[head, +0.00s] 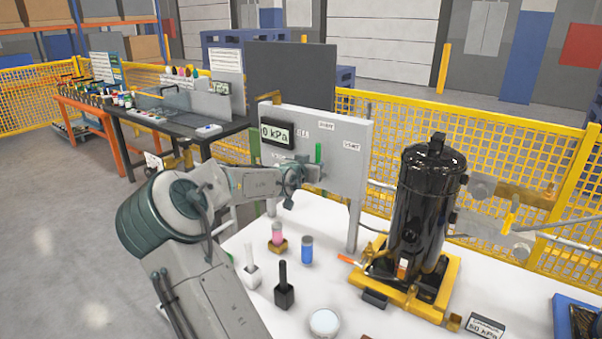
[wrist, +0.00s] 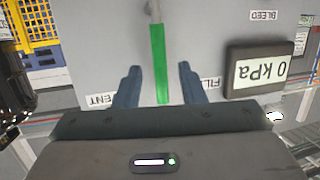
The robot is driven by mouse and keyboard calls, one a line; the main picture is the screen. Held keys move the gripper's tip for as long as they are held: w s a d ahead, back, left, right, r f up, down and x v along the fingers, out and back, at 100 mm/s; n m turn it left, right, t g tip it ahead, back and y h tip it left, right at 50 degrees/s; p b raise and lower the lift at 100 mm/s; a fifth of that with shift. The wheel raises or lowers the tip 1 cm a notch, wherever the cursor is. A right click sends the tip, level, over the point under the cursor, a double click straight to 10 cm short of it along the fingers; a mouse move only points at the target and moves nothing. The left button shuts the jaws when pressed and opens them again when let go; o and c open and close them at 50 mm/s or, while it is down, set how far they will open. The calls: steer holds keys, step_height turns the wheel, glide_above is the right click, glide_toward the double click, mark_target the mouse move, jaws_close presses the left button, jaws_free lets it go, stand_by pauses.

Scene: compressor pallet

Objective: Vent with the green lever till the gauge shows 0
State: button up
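The gauge (head: 278,134) on the grey panel (head: 345,125) reads 0 kPa. It also shows upside down in the wrist view (wrist: 262,69), with the same reading. The green lever (head: 318,153) stands upright on the panel. In the wrist view the lever (wrist: 159,62) runs between my two blue fingers, with a gap on each side. My gripper (wrist: 160,85) is open and not closed on the lever; it also shows in front of the panel in the head view (head: 314,172). How deep the lever sits between the fingers I cannot tell.
A black compressor (head: 428,210) stands on a yellow pallet (head: 437,308) right of the panel. A pink-topped jar (head: 277,234), a blue jar (head: 307,250) and a black-handled tool (head: 284,288) stand on the white table (head: 340,288) below my arm. Yellow mesh fencing (head: 490,145) runs behind.

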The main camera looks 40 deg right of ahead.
steer(key=v, duration=0.8)
steer(key=shift+a, duration=0.15)
steer(key=shift+r, duration=0.15)
stand_by(0.3)
